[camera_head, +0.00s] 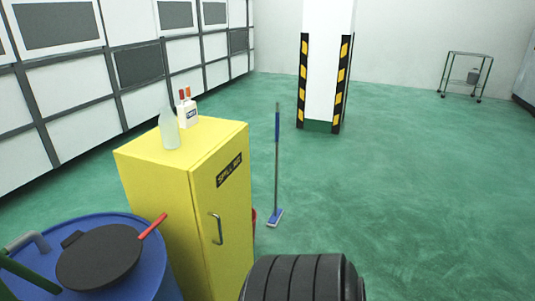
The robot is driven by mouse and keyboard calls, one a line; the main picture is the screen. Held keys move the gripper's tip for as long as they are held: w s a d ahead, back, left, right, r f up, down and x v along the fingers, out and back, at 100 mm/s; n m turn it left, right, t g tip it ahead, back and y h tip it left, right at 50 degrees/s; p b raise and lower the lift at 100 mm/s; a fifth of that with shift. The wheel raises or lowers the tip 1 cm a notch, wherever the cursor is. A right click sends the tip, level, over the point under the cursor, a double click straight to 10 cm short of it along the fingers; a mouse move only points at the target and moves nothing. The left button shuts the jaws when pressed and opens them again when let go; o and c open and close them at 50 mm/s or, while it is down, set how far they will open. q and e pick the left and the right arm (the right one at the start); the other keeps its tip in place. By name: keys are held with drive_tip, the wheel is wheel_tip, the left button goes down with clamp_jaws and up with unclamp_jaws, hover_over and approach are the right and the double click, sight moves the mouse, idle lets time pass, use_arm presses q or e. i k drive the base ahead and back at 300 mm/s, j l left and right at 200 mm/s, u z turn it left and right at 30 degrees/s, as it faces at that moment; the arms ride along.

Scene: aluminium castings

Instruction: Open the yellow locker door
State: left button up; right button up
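The yellow locker (160,180) stands left of the middle. Its door (232,225), on the right-hand face, looks shut, with no visible gap along its edges. A grey metal bar handle (216,228) sits on the left part of the door. A dark label (229,170) that seems to read "SPILL KIT" is near the top of the door. The locker's bottom is cut off by the frame edge. Neither of my grippers shows in this view.
A pale bottle (169,130) and a white container (188,113) stand on the locker. A blue drum (150,250) with a dark round pan-like object (98,257) is left. A blue mop (276,215) stands behind the locker. Green floor (420,190) is clear at right.

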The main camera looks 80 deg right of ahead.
sight(220, 182)
drive_tip(key=z, duration=2.1)
